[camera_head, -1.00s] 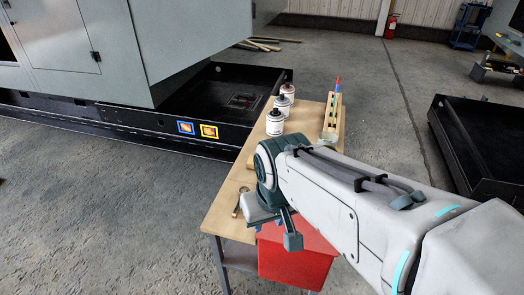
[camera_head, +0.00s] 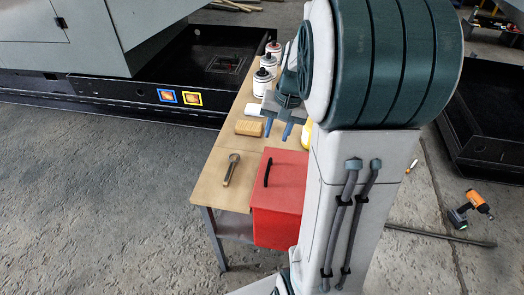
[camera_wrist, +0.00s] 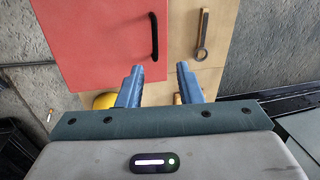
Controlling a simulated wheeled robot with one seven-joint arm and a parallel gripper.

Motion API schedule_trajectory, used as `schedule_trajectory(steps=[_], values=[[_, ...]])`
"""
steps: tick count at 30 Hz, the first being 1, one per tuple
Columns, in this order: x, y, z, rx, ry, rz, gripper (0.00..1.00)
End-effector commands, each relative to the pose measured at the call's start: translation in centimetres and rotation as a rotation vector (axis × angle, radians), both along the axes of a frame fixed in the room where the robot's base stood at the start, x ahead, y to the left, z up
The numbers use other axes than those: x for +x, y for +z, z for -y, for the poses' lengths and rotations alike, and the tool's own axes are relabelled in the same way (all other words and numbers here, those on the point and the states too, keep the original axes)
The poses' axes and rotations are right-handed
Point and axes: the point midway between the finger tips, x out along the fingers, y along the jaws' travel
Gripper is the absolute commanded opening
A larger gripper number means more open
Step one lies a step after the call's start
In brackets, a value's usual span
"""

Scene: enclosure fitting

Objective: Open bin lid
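A red bin (camera_head: 275,228) stands at the near end of the wooden workbench. Its red lid (camera_head: 284,175) is closed and carries a black bar handle (camera_head: 268,172). In the wrist view the lid (camera_wrist: 95,40) fills the upper left, with the handle (camera_wrist: 154,37) near its right edge. My gripper (camera_head: 286,130) is over the bench, farther back than the bin. In the wrist view the blue fingers of my gripper (camera_wrist: 159,75) are apart with nothing between them. They point toward the bench and the handle without touching the handle.
A wrench (camera_head: 231,169) lies on the bench (camera_head: 210,187) left of the lid. A wooden brush or block (camera_head: 249,128) and several bottles (camera_head: 262,82) stand behind. A drill (camera_head: 470,208) lies on the floor at right. The floor left of the bench is clear.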

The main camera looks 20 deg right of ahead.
Motion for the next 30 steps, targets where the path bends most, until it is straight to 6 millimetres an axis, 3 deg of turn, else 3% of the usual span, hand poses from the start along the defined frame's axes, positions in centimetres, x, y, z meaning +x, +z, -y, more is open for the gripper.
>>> schedule_trajectory(steps=[4,11,24,30], values=[[1.2,-1.4,1.6,0.013,-0.047,-0.015,0.33],[1.7,-3.0,1.8,0.019,-0.06,-0.02,0.33],[2.5,-11.8,0.3,0.018,-0.059,-0.022,0.33],[2.9,-14.4,-0.1,0.018,-0.059,-0.02,0.33]])
